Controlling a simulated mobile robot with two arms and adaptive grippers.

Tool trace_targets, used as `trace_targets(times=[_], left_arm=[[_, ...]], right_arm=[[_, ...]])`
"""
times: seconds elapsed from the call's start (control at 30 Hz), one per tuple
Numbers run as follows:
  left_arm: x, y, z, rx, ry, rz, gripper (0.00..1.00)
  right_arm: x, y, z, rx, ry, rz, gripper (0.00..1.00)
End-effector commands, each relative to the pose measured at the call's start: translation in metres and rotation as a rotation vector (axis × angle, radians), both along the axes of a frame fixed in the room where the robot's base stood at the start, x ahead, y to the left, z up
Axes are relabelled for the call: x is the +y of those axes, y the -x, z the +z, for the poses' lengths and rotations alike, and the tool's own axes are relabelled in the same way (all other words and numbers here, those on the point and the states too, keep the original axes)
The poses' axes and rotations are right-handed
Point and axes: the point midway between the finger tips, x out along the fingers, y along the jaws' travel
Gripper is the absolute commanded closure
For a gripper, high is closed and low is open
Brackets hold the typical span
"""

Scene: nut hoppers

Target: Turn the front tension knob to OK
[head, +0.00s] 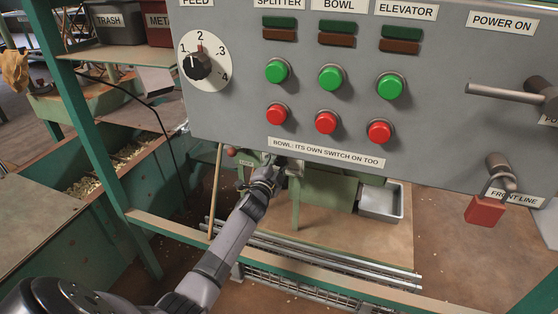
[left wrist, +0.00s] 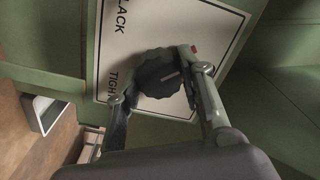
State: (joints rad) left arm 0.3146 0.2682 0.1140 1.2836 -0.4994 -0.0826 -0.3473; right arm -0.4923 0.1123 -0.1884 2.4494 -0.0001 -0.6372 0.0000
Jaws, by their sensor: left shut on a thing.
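The tension knob (left wrist: 156,73) is black with a scalloped rim and a pale pointer line. It sits on a white plate (left wrist: 150,32) lettered "LACK" and "TIGH", the rest cut off or covered. My left gripper (left wrist: 150,78) is shut on the knob, one finger on each side. The pointer line slants toward the right finger. A small red mark shows beside that fingertip. No OK mark can be read. In the head view my left gripper (head: 268,176) reaches under the control panel, and the knob cannot be made out. My right gripper is not in view.
The grey control panel (head: 350,110) with green and red buttons hangs just above my left gripper. A green frame rail (head: 170,222) runs below my forearm. A metal tray (head: 381,203) stands right of the gripper.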

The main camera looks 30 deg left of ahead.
Motion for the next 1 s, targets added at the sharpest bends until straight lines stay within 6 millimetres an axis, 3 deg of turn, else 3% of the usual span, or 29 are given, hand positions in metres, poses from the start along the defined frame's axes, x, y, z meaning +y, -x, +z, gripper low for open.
trace_targets(times=[0.6, 1.0], left_arm=[[-0.001, 0.0, -0.004, 0.13, -0.537, 0.0, 0.93], [-0.001, 0.0, -0.004, 0.175, -0.72, -0.001, 0.93]], right_arm=[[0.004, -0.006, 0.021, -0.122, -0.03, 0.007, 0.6], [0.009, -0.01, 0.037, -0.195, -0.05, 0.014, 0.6]])
